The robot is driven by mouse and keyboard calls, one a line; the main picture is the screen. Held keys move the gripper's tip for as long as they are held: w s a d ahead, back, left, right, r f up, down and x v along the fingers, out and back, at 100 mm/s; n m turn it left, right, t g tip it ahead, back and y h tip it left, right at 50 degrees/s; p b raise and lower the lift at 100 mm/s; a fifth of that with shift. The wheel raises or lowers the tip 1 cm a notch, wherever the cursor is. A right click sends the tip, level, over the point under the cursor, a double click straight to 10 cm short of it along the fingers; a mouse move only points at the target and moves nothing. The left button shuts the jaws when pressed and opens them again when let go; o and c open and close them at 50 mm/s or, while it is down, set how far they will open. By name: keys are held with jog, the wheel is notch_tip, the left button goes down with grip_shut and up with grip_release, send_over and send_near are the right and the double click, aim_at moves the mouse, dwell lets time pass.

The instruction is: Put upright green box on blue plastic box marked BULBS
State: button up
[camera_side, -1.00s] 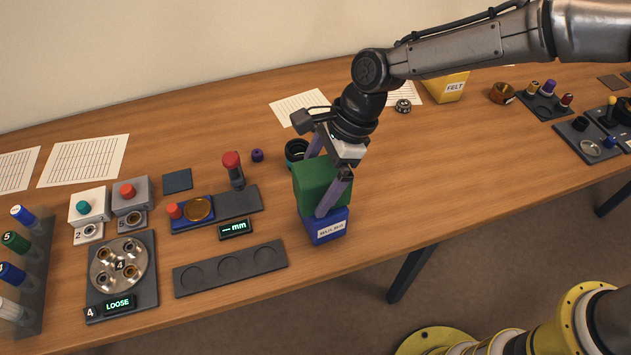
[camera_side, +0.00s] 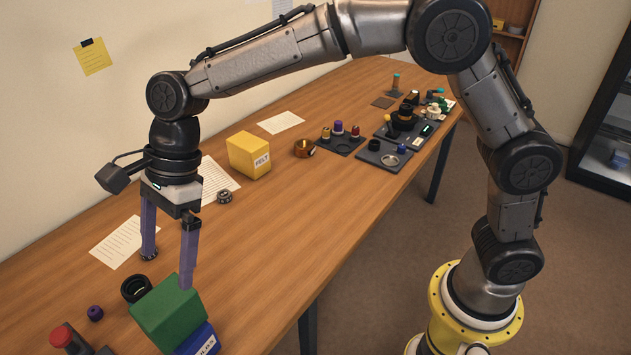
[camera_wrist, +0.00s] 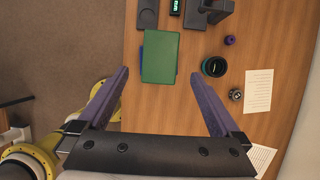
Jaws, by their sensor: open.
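The green box (camera_side: 168,312) sits on top of the blue plastic box (camera_side: 201,340), whose white label is partly cut off by the frame edge in the side view. In the wrist view the green box (camera_wrist: 160,56) covers most of the blue box (camera_wrist: 142,58), which shows only at its edges. My gripper (camera_side: 168,270) is open and empty, its purple fingers spread wide. It is above and behind the green box in the side view. In the wrist view my gripper (camera_wrist: 160,85) has its fingers apart with the green box beyond their tips.
A black ring (camera_side: 136,288) and a small purple knob (camera_side: 95,313) lie left of the boxes. A yellow FELT box (camera_side: 250,155) and a brown ring (camera_side: 304,148) stand farther back. The table (camera_side: 270,250) right of the boxes is clear.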

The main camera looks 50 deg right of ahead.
jog(key=s+d+r+n+t, duration=0.1)
jog(key=d+r+n, duration=0.15)
jog(key=d, duration=0.35)
jog(key=s+d+r+n+t, duration=0.1)
jog(key=s+d+r+n, duration=0.15)
jog(key=d, duration=0.25)
jog(key=s+d+f+n+t+h, duration=0.1)
jog(key=s+d+n+t+h, duration=0.2)
jog(key=s+d+n, duration=1)
jog(key=s+d+h, duration=0.1)
jog(key=s+d, duration=0.4)
jog(key=d, duration=0.3)
jog(key=shift+s+d+t+h, duration=0.3)
jog(key=shift+s+d, duration=0.05)
